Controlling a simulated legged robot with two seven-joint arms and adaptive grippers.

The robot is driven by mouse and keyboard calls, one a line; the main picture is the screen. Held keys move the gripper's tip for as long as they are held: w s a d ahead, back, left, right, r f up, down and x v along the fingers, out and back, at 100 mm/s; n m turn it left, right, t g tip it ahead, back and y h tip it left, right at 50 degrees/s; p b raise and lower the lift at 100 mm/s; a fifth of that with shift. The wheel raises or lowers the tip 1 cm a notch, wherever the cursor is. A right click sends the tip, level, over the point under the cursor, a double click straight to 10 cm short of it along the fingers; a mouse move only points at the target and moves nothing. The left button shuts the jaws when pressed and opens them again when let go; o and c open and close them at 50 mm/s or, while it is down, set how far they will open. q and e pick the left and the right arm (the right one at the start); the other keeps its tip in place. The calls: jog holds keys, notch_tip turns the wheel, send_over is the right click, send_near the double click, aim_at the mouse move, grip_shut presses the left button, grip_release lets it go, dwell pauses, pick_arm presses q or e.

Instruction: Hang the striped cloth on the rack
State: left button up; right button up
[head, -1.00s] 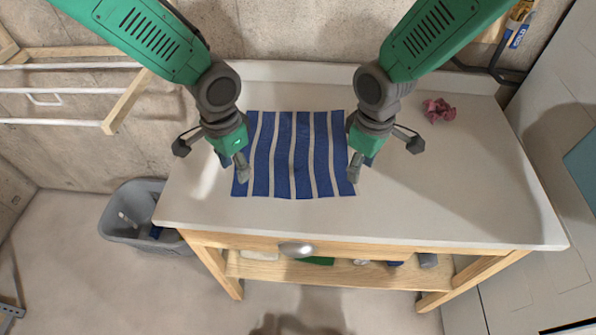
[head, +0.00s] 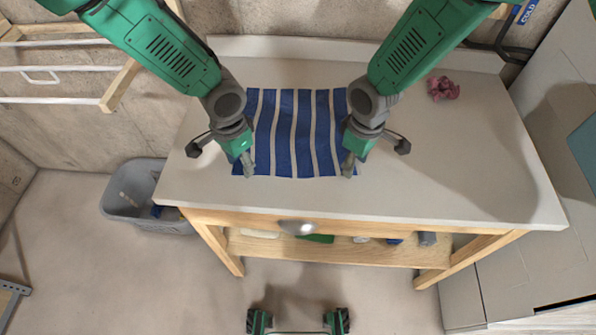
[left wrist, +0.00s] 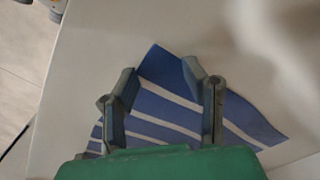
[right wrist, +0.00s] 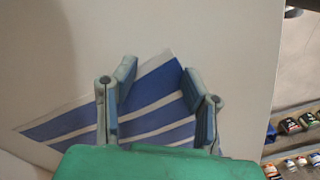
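The blue and white striped cloth (head: 292,130) lies flat on the white table top. My left gripper (head: 248,166) is over its near left corner, and my right gripper (head: 348,166) is over its near right corner. In the left wrist view, the fingers (left wrist: 163,76) are spread, with a cloth corner (left wrist: 165,68) between them. The right wrist view shows the same, with open fingers (right wrist: 155,73) around a corner (right wrist: 165,72). Whether the fingertips touch the cloth is unclear. The rack (head: 128,90), with white rods and wooden bars, is on the left wall.
The table top (head: 450,170) is clear to the right, apart from a crumpled pink cloth (head: 443,88) at the back. A grey bin (head: 140,198) stands on the floor at left. A lower shelf (head: 335,249) holds small items. Grey cabinets (head: 560,130) stand at right.

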pick_arm(q)
jog(key=shift+a, duration=0.1)
pick_arm(e)
jog(key=shift+a, duration=0.1)
pick_arm(q)
jog(key=shift+a+f, duration=0.1)
pick_arm(e)
jog(key=shift+a, duration=0.1)
pick_arm(q)
jog(key=shift+c, duration=1.2)
pick_arm(e)
jog(key=shift+c, duration=1.2)
pick_arm(q)
jog(key=shift+a+f, duration=0.1)
jog(key=shift+a, duration=0.05)
jog(key=c, duration=0.7)
pick_arm(e)
jog(key=shift+a+f, duration=0.1)
jog(key=shift+f, duration=0.05)
jog(key=c, duration=0.7)
pick_arm(q)
grip_shut()
pick_arm(e)
grip_shut()
pick_arm(q)
jog(key=shift+s+f, duration=0.1)
pick_arm(e)
jog(key=shift+s+d+f, duration=0.1)
jog(key=shift+d, duration=0.1)
